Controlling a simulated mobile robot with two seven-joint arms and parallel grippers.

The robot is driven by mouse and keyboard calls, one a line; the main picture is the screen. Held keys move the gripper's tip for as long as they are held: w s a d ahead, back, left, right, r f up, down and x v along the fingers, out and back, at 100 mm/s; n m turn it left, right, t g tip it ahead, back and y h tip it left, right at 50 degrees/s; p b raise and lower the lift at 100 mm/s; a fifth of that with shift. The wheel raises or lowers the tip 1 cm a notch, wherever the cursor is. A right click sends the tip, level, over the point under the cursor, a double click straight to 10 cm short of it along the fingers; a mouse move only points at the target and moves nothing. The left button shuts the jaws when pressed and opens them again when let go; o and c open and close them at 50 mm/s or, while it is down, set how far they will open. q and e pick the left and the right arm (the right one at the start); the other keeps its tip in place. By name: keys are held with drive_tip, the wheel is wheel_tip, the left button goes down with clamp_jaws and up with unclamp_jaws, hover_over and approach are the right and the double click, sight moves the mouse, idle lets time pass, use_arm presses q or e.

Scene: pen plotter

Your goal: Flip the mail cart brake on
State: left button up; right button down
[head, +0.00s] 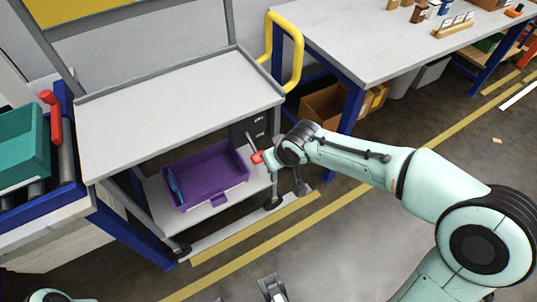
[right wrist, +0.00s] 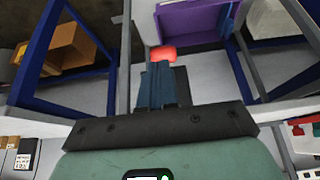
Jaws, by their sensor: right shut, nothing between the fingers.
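The mail cart (head: 180,100) has a grey top, a yellow handle (head: 296,55) and a lower shelf. A dark panel (head: 250,125) with small pale markings sits under its right end. A red knob (head: 257,157), apparently the brake lever's end, shows below this panel, and also in the right wrist view (right wrist: 162,54). My right gripper (head: 268,158) is at the knob's right side in the head view. Its fingers (right wrist: 155,82) are shut and empty, with the tips very close to the knob; I cannot tell if they touch.
A purple bin (head: 205,177) stands on the cart's lower shelf. A roller stand with a teal crate (head: 20,148) is at the left. A grey worktable (head: 375,45) with blue legs stands behind my right arm. The floor in front is mostly clear.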

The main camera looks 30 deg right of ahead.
use_arm(q)
drive_tip(key=shift+s+d+r+p, duration=0.35)
drive_tip(key=shift+s+r, duration=0.15)
drive_tip(key=shift+s, duration=0.15)
use_arm(e)
drive_tip(key=shift+s+r, duration=0.7)
drive_tip(key=shift+s, duration=0.25)
drive_tip(key=shift+s+r, duration=0.65)
drive_tip(key=shift+s, duration=0.3)
